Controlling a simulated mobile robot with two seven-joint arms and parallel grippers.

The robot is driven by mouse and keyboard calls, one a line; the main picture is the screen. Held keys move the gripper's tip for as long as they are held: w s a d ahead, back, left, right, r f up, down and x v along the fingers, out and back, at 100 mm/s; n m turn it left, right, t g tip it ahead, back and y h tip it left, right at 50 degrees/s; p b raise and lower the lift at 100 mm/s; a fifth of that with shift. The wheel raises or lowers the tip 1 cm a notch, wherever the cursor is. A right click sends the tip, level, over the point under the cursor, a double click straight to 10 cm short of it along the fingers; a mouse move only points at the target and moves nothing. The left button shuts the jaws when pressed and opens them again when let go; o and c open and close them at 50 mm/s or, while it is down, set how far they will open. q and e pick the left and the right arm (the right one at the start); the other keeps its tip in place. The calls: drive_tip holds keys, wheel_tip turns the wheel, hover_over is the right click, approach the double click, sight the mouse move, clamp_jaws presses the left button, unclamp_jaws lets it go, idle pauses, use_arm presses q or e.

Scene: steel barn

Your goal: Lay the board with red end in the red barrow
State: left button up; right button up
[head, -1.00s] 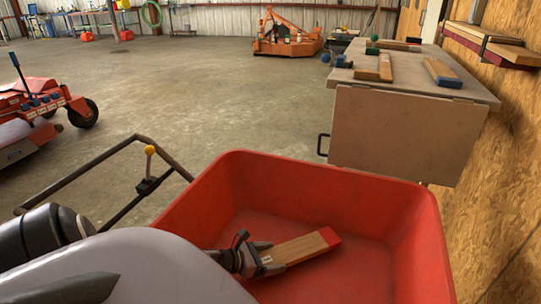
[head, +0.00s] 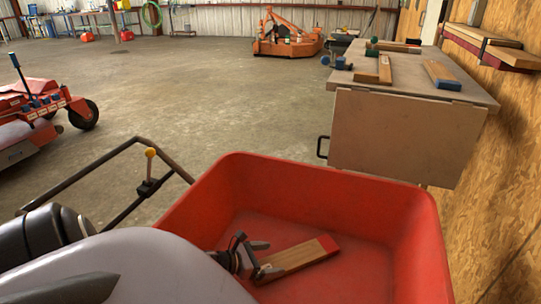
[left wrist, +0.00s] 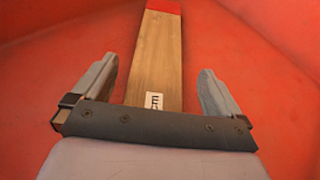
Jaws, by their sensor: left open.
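The board with the red end (head: 300,256) lies on the floor of the red barrow (head: 395,212), its red end pointing to the right and away. My left gripper (head: 264,258) is inside the barrow at the board's near end, open. In the left wrist view the board (left wrist: 159,60) runs between the two spread fingers of the gripper (left wrist: 158,88), with a gap on each side, and a small white label shows on it. The board's nearest end is hidden behind the gripper's body. My right gripper is not in view.
A workbench (head: 408,128) stands beyond the barrow, with other boards on it, one blue-ended (head: 441,75). A wall shelf (head: 490,46) holds more boards at right. A red machine (head: 40,108) stands at left. The concrete floor between is open.

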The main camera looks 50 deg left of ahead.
use_arm(q)
drive_tip(key=p+v, duration=0.2)
drive_tip(key=v, duration=0.4)
drive_tip(key=shift+s+r+p, duration=0.2)
drive_tip(key=shift+s+p, duration=0.05)
drive_tip(key=shift+p, duration=0.1)
drive_tip(key=shift+p+v, duration=0.75)
drive_tip(key=shift+v, duration=1.5)
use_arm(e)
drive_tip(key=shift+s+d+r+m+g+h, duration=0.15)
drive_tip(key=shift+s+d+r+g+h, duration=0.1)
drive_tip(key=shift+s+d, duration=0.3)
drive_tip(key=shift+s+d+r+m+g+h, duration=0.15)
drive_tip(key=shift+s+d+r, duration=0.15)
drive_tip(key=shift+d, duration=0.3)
use_arm(q)
drive_tip(key=shift+a+f, duration=0.15)
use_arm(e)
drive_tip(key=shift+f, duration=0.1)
